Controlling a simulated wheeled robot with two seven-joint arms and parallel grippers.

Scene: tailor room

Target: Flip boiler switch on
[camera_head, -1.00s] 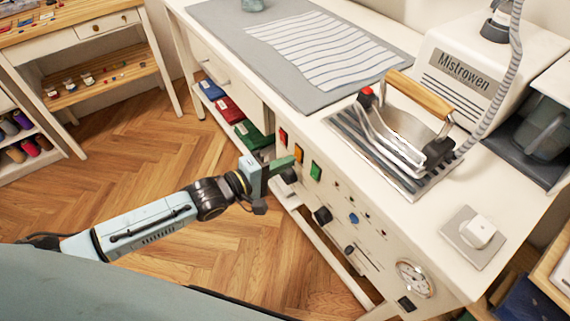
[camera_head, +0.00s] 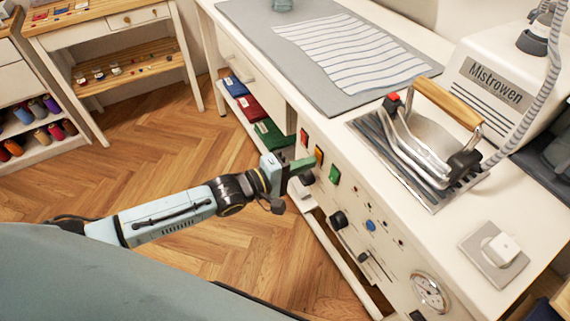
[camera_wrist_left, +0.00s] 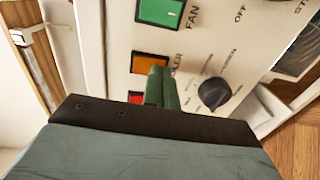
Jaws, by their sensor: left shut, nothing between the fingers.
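The orange switch (camera_head: 319,155) sits on the front panel of the white ironing station, between a red switch (camera_head: 304,137) and a green switch (camera_head: 334,174). In the left wrist view the orange switch (camera_wrist_left: 148,63) has a partly hidden label ending in "LER"; the green switch (camera_wrist_left: 160,12) is labelled "FAN". My left gripper (camera_head: 306,164) is shut and empty, its green fingers pointing at the panel by the orange switch. In the wrist view the fingertips (camera_wrist_left: 160,75) overlap the orange switch's edge; I cannot tell whether they touch. My right gripper is not in view.
A black knob (camera_wrist_left: 213,93) is close beside the fingers. The iron (camera_head: 430,135) rests on its stand on the tabletop, above the panel. Folded cloths (camera_head: 252,107) lie on a shelf left of the panel. The wooden floor (camera_head: 150,140) is clear.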

